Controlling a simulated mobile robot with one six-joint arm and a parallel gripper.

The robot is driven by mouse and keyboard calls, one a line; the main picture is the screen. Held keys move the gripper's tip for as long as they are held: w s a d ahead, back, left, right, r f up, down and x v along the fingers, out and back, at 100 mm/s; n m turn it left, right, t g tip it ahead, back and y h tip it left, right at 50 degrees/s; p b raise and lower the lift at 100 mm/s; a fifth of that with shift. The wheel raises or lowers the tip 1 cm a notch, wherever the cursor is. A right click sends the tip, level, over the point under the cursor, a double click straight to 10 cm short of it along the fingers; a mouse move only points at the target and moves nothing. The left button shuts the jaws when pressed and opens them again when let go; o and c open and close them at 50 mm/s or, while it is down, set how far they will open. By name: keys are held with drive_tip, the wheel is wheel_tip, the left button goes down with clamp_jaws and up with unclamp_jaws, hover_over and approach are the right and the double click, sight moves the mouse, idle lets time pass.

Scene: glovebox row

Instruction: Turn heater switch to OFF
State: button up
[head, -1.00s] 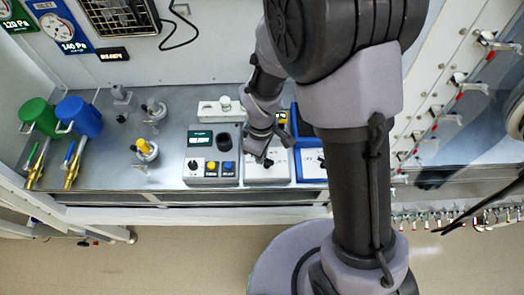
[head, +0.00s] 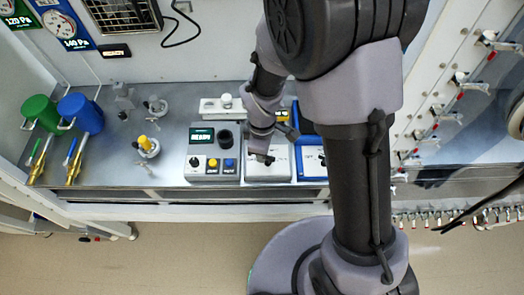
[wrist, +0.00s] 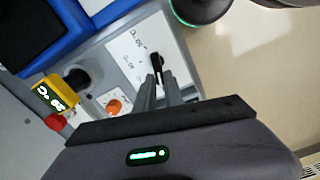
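In the wrist view a black lever-like knob (wrist: 157,62) sits on a white panel face (wrist: 128,48) with small °C marks. I take this knob to be the heater switch, but I cannot read an OFF mark. My gripper (wrist: 160,88) reaches over the panel, its two fingertips close together at the near end of the knob. A narrow gap shows between the fingers; whether they press on the knob is unclear. In the head view the panel box (head: 268,173) stands at the bench's front, and my gripper (head: 263,155) hides part of its face.
An orange knob (wrist: 113,106), a yellow temperature display (wrist: 55,92) and a red button (wrist: 55,122) are close by. A grey box with a green display (head: 202,135) stands left of the panel, a blue unit (head: 311,160) right.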

drive_tip(key=o, duration=0.3)
wheel_tip(320, 180, up, 17)
drive_tip(key=p, duration=0.4)
drive_tip(key=shift+r+p, duration=0.2)
drive_tip(key=shift+p, duration=0.15)
drive_tip(key=s+d+f+m+t+y+b, duration=0.1)
drive_tip(key=s+d+m+t+b, duration=0.2)
drive_tip(key=s+m+b, duration=0.3)
drive_tip(key=s+d+m+t+y+b, duration=0.1)
drive_tip(key=s+d+m+b, duration=0.4)
drive_tip(key=m+b, duration=0.5)
drive_tip(key=m+t, duration=0.1)
drive_tip(key=m, duration=0.2)
drive_tip(key=shift+s+d+f+t+b, duration=0.15)
drive_tip(key=shift+s+f+t+b, duration=0.15)
drive_tip(key=shift+s+f+t, duration=0.1)
